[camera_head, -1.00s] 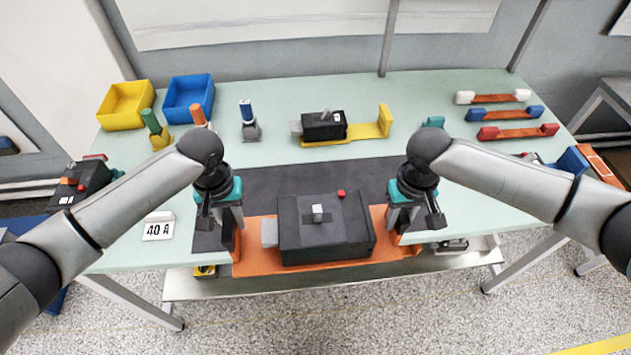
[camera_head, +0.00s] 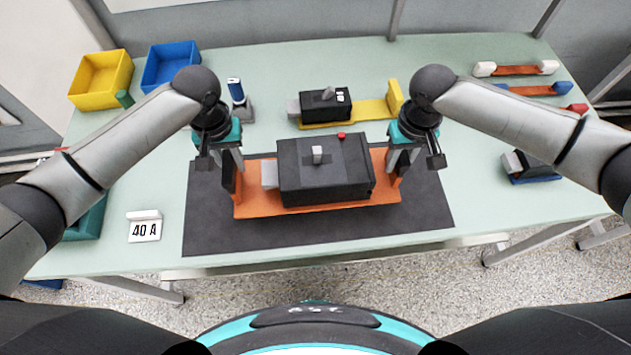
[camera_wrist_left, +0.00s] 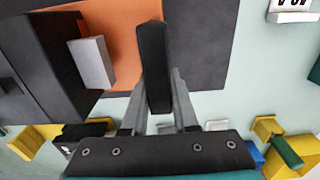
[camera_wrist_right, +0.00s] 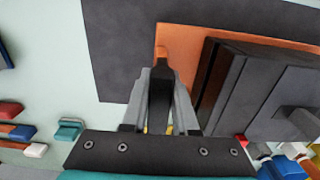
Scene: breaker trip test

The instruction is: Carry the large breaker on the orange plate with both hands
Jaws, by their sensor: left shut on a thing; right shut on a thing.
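The large dark grey breaker (camera_head: 325,182) with a light lever and a red button sits on the orange plate (camera_head: 330,207). The plate appears over the dark mat (camera_head: 330,238); I cannot tell whether it touches it. My left gripper (camera_head: 231,178) is shut on the plate's left end. My right gripper (camera_head: 398,170) is shut on the plate's right end, at an upright orange piece. The left wrist view shows the plate (camera_wrist_left: 110,30) and the breaker's grey side (camera_wrist_left: 35,65). The right wrist view shows the plate's orange end (camera_wrist_right: 178,45) beside the breaker (camera_wrist_right: 235,85).
A smaller breaker (camera_head: 325,103) on a yellow plate (camera_head: 370,112) stands just behind. Yellow (camera_head: 101,78) and blue (camera_head: 170,65) bins are at the back left. A 40 A sign (camera_head: 145,228) stands at the left. Another breaker (camera_head: 532,168) lies at the right. The mat's front is clear.

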